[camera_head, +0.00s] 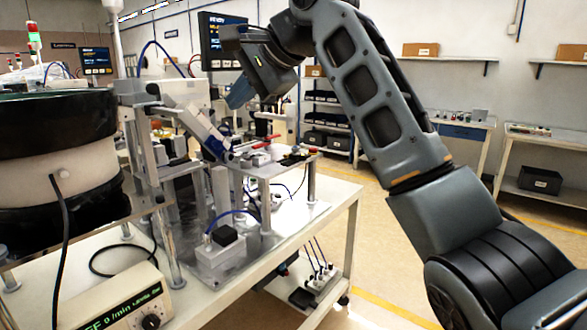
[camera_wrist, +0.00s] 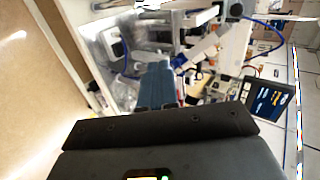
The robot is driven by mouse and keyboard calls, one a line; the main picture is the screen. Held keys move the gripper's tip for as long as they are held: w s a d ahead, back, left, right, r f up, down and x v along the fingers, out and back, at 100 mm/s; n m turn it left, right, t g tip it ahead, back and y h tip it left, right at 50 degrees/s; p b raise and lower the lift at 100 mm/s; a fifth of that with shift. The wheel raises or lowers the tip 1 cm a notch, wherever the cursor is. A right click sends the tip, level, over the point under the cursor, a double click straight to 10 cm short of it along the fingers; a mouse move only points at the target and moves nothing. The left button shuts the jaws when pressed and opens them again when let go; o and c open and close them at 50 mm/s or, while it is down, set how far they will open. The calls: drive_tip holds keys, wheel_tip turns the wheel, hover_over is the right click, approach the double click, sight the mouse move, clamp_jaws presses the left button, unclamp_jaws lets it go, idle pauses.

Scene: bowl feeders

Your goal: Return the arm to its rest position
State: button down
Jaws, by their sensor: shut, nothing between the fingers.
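My arm rises from the lower right of the head view, bends at the top and reaches down to the left. My gripper (camera_head: 232,102) hangs in the air at its end, above the bench with the feeder machine. Only part of its blue-grey fingers shows there, beside the dark wrist. In the wrist view my gripper (camera_wrist: 156,66) is shut and empty, its fingers together in front of the machine parts. No contact between the gripper and the machine is visible.
A bowl feeder (camera_head: 62,190) stands at the left, with a controller box (camera_head: 125,300) below it. The machine's small raised plate (camera_head: 285,168) lies below my gripper. A dark monitor (camera_head: 222,42) is close behind my wrist. Open floor lies right of the bench (camera_head: 335,205).

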drive_tip(key=s+d+f+t, duration=0.1)
drive_tip(key=s+d+f, duration=0.15)
drive_tip(key=f, duration=0.85)
drive_tip(key=s+d+f+t, duration=0.2)
drive_tip(key=s+f, duration=0.1)
drive_tip(key=f, duration=0.7)
drive_tip(key=s+d+f+t, duration=0.1)
drive_tip(key=s+d+f, duration=0.2)
drive_tip(key=f, duration=0.8)
drive_tip(key=s+d+f+t+h, duration=0.2)
drive_tip(key=s+d+f, duration=0.4)
drive_tip(key=s+f, duration=0.3)
drive_tip(key=s+d+f+n+t+h, duration=0.15)
drive_tip(key=s+d, duration=0.35)
drive_tip(key=s, duration=0.6)
drive_tip(key=s+d+f+h, duration=0.25)
drive_tip(key=s+d, duration=0.35)
drive_tip(key=s, duration=0.4)
drive_tip(key=s+d+r+n+h, duration=0.1)
drive_tip(key=s+d+r+n, duration=0.1)
drive_tip(key=s+r, duration=0.3)
drive_tip(key=s+d+r+n+t+h, duration=0.1)
drive_tip(key=s+d+r+n, duration=0.2)
drive_tip(key=s, duration=0.9)
wheel_tip(320, 180, up, 3)
drive_tip(key=shift+s+d+f+n, duration=0.1)
drive_tip(key=shift+s+d+n, duration=0.25)
drive_tip(key=shift+d, duration=0.25)
